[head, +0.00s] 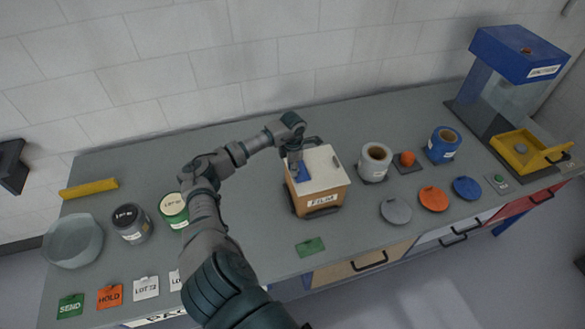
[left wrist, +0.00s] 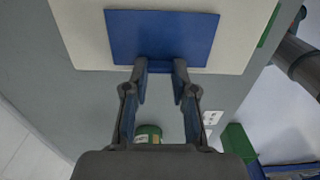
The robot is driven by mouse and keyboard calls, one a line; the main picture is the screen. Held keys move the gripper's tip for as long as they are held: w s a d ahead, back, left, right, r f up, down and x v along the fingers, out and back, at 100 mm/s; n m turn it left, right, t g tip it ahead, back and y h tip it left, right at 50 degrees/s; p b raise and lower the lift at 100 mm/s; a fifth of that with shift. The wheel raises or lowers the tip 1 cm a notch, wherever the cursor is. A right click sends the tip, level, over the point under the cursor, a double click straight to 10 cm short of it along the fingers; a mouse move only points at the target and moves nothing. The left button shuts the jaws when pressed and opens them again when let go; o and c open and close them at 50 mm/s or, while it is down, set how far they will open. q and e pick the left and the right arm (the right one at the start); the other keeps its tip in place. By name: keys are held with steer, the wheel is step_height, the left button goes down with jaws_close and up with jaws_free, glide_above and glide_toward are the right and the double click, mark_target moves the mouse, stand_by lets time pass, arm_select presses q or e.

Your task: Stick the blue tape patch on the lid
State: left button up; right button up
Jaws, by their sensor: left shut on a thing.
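The box (head: 318,203) is tan with a FILM label and stands near the middle of the bench. Its cream lid (head: 328,168) is on top and also fills much of the left wrist view (left wrist: 80,30). The blue tape patch (head: 302,174) is over the lid's left part, and in the left wrist view (left wrist: 162,35) it looks flat against or just above the lid. I cannot tell whether it touches. My left gripper (head: 296,160) is shut on a narrow edge of the patch, with both fingertips showing in the left wrist view (left wrist: 160,68). My right gripper is not in view.
Grey (head: 395,211), orange (head: 433,199) and blue (head: 467,188) discs lie in front. A green card (head: 311,247) lies before the box.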

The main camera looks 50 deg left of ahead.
arm_select(q)
steer(key=shift+f, duration=0.35)
stand_by(1.0)
steer(key=o, duration=0.8)
steer(key=o, duration=0.6)
steer(key=shift+r, duration=0.15)
steer(key=shift+r+p, duration=2.2)
steer(key=shift+r, duration=1.25)
steer(key=shift+d+f, duration=0.1)
